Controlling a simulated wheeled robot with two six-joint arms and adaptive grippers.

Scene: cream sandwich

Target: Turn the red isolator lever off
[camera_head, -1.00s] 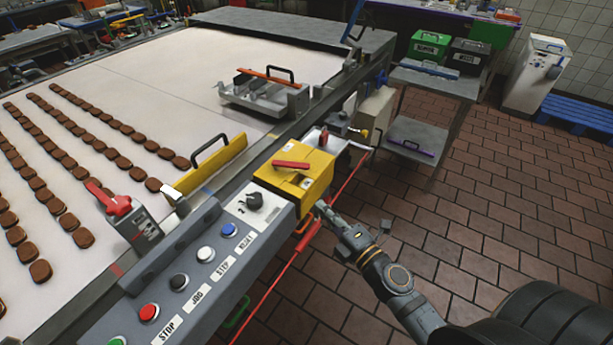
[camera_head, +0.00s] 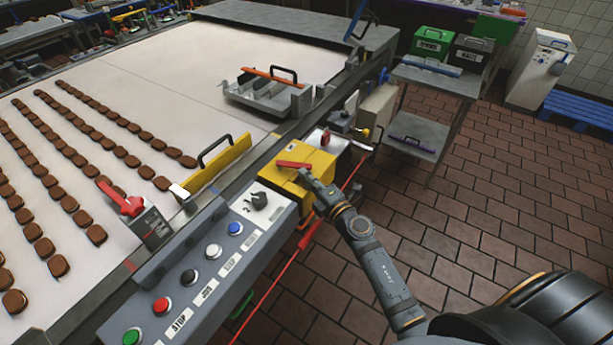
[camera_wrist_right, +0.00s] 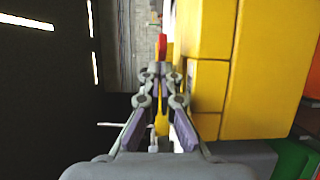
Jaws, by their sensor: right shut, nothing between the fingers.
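The yellow isolator box (camera_head: 318,162) sits at the right end of the grey control panel. Its red lever (camera_head: 293,164) lies across its top, roughly left to right in the head view. My right gripper (camera_head: 306,176) is at the box's near right edge, with its tips just below the lever's right end. In the right wrist view the gripper (camera_wrist_right: 160,72) is shut and empty alongside the yellow box (camera_wrist_right: 208,75). The red lever end (camera_wrist_right: 162,46) shows just beyond the fingertips; I cannot tell whether they touch. My left gripper is not in view.
The grey panel (camera_head: 220,262) carries several buttons and a black rotary switch (camera_head: 259,200). Another red lever (camera_head: 120,198) stands on a grey box at left. A yellow guard (camera_head: 222,166) stands behind the panel. A red cord (camera_head: 275,278) runs along the front. Tiled floor is open at right.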

